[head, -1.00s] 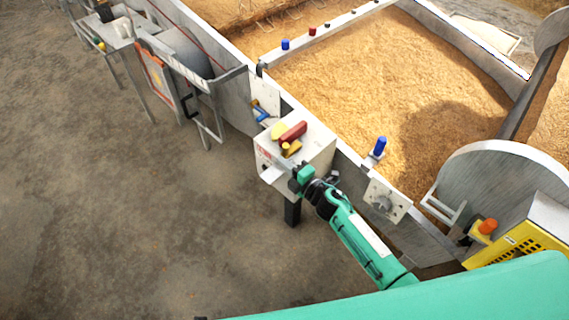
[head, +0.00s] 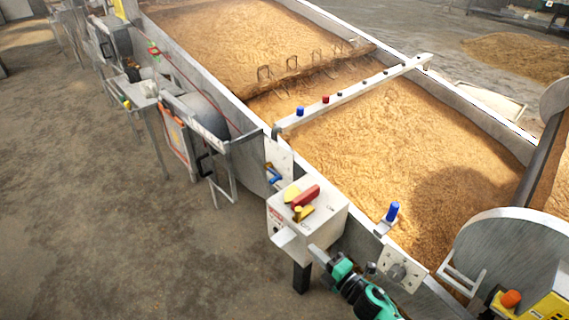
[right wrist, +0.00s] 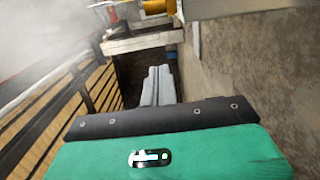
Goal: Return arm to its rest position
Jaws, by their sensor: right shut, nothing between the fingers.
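My right arm, green and black, comes in at the bottom of the head view. Its right gripper (head: 317,252) is shut and empty, with its tip just by the lower right edge of the white control box (head: 300,228). I cannot tell whether it touches the box. In the right wrist view the two grey fingers (right wrist: 157,86) lie side by side, pointing ahead toward a pale box shape (right wrist: 143,40). The box carries a red handle (head: 306,196) and yellow parts on top. My left gripper is not in view.
The long metal trough (head: 232,103) full of grain (head: 400,135) runs beside the box. A switch plate (head: 402,270) and a blue knob (head: 392,212) sit on its near wall. A round metal guard (head: 515,250) stands at right. The concrete floor (head: 110,240) at left is clear.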

